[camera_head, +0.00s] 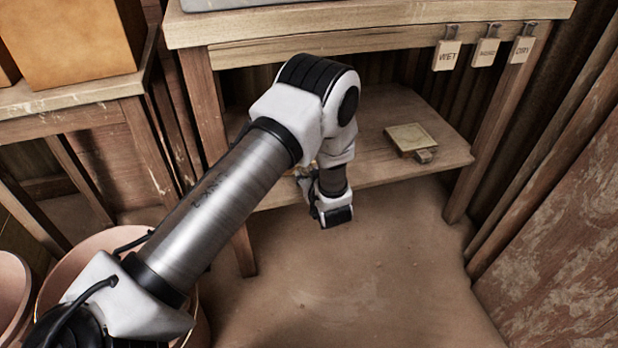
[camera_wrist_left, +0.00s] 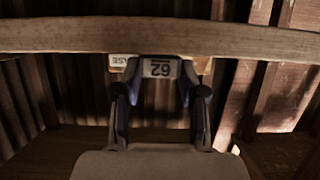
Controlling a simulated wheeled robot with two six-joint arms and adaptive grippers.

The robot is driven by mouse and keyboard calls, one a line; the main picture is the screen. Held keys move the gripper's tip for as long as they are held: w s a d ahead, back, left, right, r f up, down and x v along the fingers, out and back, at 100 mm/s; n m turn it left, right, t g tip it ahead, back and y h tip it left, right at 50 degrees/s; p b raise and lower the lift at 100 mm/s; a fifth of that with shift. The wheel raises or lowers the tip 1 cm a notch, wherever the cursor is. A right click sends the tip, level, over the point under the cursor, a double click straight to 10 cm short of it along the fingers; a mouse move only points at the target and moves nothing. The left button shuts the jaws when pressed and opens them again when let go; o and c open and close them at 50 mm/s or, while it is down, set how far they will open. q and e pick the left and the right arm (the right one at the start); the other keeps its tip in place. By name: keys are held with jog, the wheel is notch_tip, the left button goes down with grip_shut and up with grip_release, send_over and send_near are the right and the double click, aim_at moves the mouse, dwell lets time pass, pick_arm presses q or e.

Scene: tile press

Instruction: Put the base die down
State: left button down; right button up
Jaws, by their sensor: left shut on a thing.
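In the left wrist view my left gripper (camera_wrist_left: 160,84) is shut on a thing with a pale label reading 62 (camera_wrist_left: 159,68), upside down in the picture. A second pale label ending in ASE (camera_wrist_left: 121,61) shows just left of the fingers; I cannot tell whether it is on the held thing, which I take to be the base die. In the head view my left arm reaches down at the front of the lower shelf (camera_head: 375,108), and its fingers and load are mostly hidden behind the wrist. My right gripper is not in view.
A square plate with a small block (camera_head: 410,138) lies on the shelf's right part. The table edge (camera_head: 385,38) runs above, with hanging tags such as WET (camera_head: 447,55). Table legs flank the shelf. A round tub (camera_head: 95,262) stands left; the floor in front is clear.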

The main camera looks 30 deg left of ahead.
pick_arm(q)
jog(key=c, duration=0.7)
grip_release()
jog(key=shift+f, duration=0.1)
jog(key=shift+o, duration=0.2)
jog(key=shift+r, duration=0.25)
jog(key=p+v, duration=0.6)
jog(key=v, duration=0.5)
jog(key=s+d+f+m+g+h, duration=0.1)
jog(key=s+f+m+g+h, duration=0.4)
jog(key=s+f, duration=0.75)
jog(key=s+d+m+g+h, duration=0.2)
jog(key=s+h, duration=0.1)
jog(key=s, duration=0.6)
jog(key=s+d+m+g+h, duration=0.2)
jog(key=s+d, duration=0.1)
jog(key=s, duration=0.6)
notch_tip(320, 180, up, 39)
jog(key=p, duration=3.8)
jog(key=shift+w+f+p, duration=0.15)
jog(key=shift+w+p, duration=0.15)
jog(key=shift+p, duration=0.05)
